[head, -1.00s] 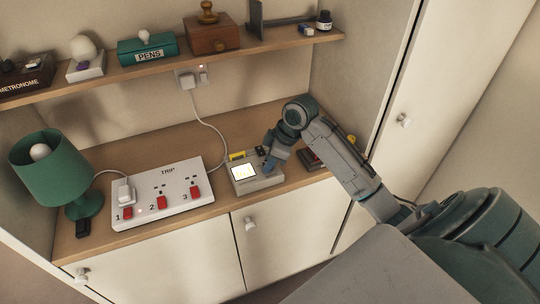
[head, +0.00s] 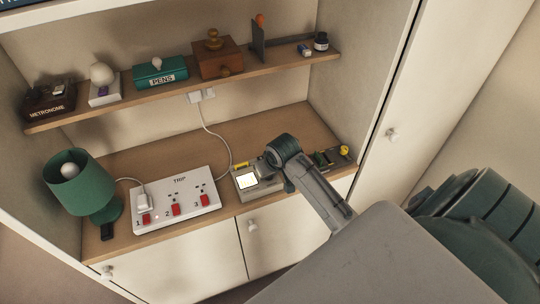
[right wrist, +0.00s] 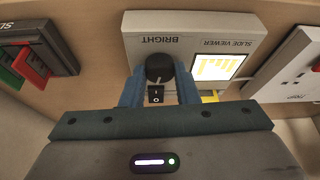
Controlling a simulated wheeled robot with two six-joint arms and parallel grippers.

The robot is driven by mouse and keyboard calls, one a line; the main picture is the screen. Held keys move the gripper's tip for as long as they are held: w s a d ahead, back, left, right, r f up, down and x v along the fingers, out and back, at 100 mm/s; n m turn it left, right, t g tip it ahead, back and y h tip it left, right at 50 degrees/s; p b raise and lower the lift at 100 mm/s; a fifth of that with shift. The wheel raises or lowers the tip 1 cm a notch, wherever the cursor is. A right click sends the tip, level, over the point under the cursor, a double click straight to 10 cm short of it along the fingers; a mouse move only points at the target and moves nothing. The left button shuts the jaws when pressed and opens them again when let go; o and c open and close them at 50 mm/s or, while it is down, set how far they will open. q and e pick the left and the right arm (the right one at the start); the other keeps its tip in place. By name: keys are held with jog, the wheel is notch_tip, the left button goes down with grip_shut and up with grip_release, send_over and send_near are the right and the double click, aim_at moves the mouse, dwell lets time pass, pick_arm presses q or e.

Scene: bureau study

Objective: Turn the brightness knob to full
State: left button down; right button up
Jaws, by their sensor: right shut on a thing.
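The slide viewer (head: 262,190) is a grey-beige box on the desk, with a lit screen (head: 247,181). In the right wrist view the slide viewer (right wrist: 190,22) appears upside down, with the label BRIGHT beside a black round knob (right wrist: 158,66). Its screen (right wrist: 217,66) glows white with yellow bars. My right gripper (right wrist: 159,73) has its two blue fingers on either side of the knob, shut on it. A black rocker switch (right wrist: 156,95) sits between the fingers. In the head view my right wrist hides the knob. My left gripper is out of view.
A white TRIP power strip (head: 175,202) with red switches stands left of the viewer, and a green lamp (head: 78,185) stands farther left. A dark device (head: 325,160) with green and red parts lies to the right. A shelf (head: 180,88) with several objects runs above.

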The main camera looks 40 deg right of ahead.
jog(key=m+h, duration=0.1)
jog(key=m, duration=0.1)
jog(key=shift+a+m, duration=0.15)
jog(key=shift+m, duration=0.25)
jog(key=m, duration=0.2)
jog(key=m+g+h, duration=0.1)
jog(key=m, duration=0.1)
jog(key=shift+w+m+h, duration=0.15)
jog(key=shift+m+h, duration=0.15)
jog(key=o, duration=1)
jog(key=shift+g, duration=0.3)
